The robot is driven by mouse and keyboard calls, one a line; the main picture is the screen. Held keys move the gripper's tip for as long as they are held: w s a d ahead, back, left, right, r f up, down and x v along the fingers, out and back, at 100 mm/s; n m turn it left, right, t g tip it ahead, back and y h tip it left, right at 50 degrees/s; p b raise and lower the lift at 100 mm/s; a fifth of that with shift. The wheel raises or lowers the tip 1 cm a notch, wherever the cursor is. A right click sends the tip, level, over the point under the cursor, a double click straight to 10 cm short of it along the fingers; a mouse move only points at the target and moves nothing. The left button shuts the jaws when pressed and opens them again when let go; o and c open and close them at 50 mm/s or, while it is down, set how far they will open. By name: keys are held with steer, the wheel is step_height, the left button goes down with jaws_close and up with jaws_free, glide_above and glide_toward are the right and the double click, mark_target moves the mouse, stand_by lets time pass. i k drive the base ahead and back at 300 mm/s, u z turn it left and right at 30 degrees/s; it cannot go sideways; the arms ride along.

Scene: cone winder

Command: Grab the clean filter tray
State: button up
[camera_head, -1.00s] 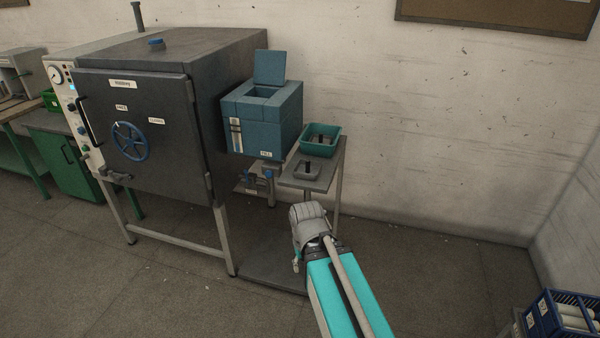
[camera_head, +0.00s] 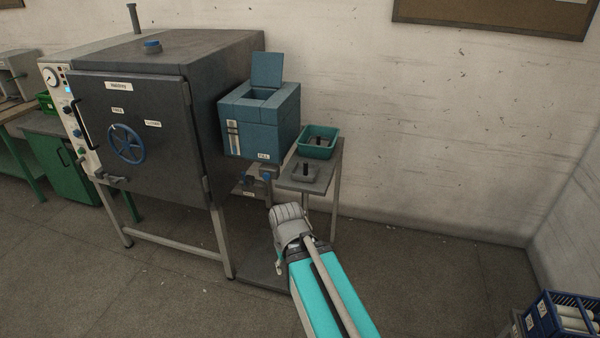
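A small grey tray with an upright black handle (camera_head: 304,173) sits on the front part of a small side table. Behind it on the same table stands a green bin (camera_head: 327,151) holding a dark piece with a similar upright handle. I cannot read any mark that tells which of these is the clean filter tray. My gripper (camera_head: 288,214) is at the end of my arm, below and in front of the side table, apart from both. Its fingers cannot be made out, and nothing shows held in it.
The side table (camera_head: 320,180) stands against the wall. Left of it are a blue box with an open lid (camera_head: 262,120) and a large dark machine with a blue handwheel (camera_head: 150,150). Blue crates (camera_head: 560,318) stand at the lower right.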

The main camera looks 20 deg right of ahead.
mark_target(305, 171)
steer(key=i, duration=0.95)
steer(key=z, duration=0.05)
